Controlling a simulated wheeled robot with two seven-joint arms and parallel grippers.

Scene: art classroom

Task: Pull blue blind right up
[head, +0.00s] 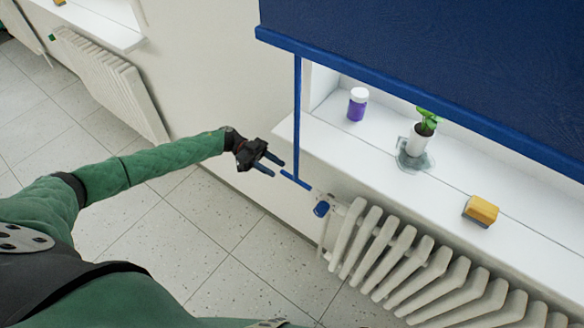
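The blue blind (440,50) hangs partly lowered over the window recess at the upper right. Its bottom edge is above the sill, and the space under it shows. My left gripper (278,168) is just left of the cord's lower end. My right gripper is not in view.
A white radiator (390,250) with a blue valve knob (321,209) stands below the white sill (345,150). On the sill are a purple-and-white jar (357,104), a potted plant (419,138) and a yellow sponge-like block (481,211). Another radiator (110,80) is at the far left.

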